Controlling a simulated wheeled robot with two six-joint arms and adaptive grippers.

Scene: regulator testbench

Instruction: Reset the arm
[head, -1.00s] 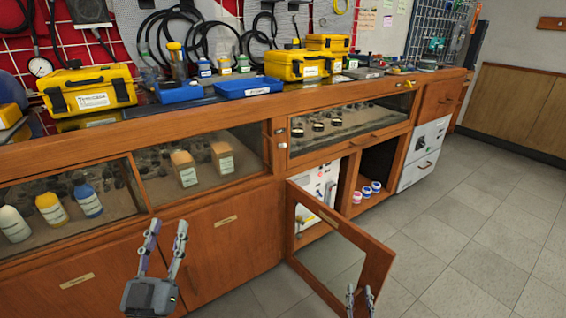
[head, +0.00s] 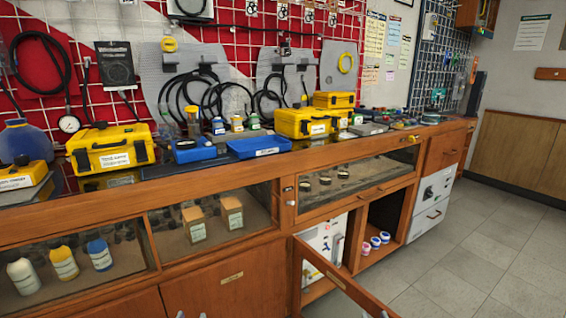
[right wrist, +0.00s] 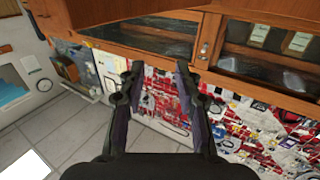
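My right gripper (right wrist: 157,72) is open in the right wrist view, its two dark fingers apart with nothing between them. In the head view only its fingertips (head: 384,314) show at the bottom edge, by the open cabinet door (head: 345,284). Of my left gripper at most a sliver of a fingertip (head: 180,315) shows at the bottom edge of the head view; the rest is out of frame. Both arms are otherwise hidden below the frame.
A wooden bench (head: 240,170) runs along the wall, with yellow cases (head: 110,148) and a blue tray (head: 259,146) on top. Glass-fronted compartments hold bottles (head: 64,263) and boxes (head: 194,224). The grey floor (head: 470,250) at right is clear.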

